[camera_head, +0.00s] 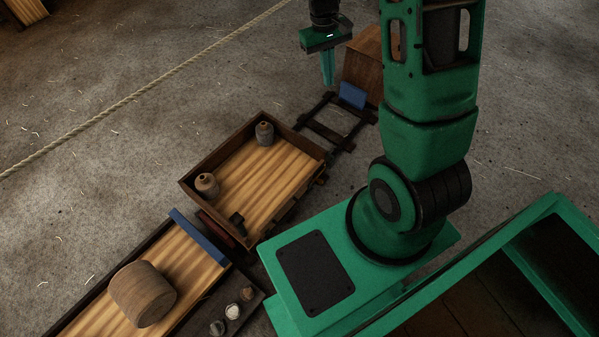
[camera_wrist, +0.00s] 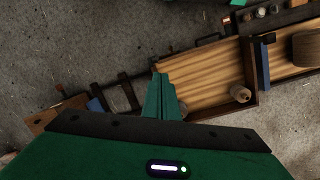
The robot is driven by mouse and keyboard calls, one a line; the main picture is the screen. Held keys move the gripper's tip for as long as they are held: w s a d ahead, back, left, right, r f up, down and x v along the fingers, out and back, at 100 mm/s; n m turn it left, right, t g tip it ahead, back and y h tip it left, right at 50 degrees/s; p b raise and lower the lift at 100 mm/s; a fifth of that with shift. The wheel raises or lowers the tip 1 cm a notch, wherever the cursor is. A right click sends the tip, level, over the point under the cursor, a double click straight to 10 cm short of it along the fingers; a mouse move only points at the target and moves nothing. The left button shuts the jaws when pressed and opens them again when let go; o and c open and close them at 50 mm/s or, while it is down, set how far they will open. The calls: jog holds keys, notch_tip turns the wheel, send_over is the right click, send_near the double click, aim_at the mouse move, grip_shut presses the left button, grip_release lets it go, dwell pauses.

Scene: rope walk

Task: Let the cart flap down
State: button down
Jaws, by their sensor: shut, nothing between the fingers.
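The cart (camera_head: 285,200) is a shallow wooden tray with dark walls and a pale plank floor, standing at the middle left in the head view. Its plank floor (camera_wrist: 196,74) fills the centre right in the wrist view. A dark red board (camera_head: 222,229) is at its lower-left end, beside the bench; I cannot tell for sure which wall is the flap. Two small bobbins (camera_head: 206,184) (camera_head: 265,133) stand in the cart. My gripper (camera_head: 327,80) is shut and empty, pointing down above the track side of the cart, apart from it. It also shows in the wrist view (camera_wrist: 160,84).
A bench (camera_head: 189,265) with a blue edge board (camera_head: 199,237) and a wooden drum (camera_head: 142,294) adjoins the cart. Dark rails (camera_head: 332,125) lead to a blue stop (camera_head: 352,95) and wooden box (camera_head: 367,58). A rope (camera_head: 140,91) crosses the open floor.

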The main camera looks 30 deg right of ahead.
jog(key=w+a+f+n, duration=0.2)
jog(key=w+f, duration=0.2)
jog(key=f, duration=0.6)
jog(key=w+a+f+n, duration=0.1)
jog(key=w+a+f, duration=0.25)
jog(key=f, duration=0.55)
jog(key=a+f+n+g, duration=0.1)
jog(key=a+f, duration=0.1)
jog(key=f, duration=0.7)
jog(key=a+f+n, duration=0.1)
jog(key=a+f, duration=0.2)
jog(key=f, duration=0.7)
jog(key=s+d+f, duration=0.2)
jog(key=s+f, duration=0.4)
jog(key=f, duration=0.4)
jog(key=shift+s+d, duration=0.15)
jog(key=shift+d, duration=0.15)
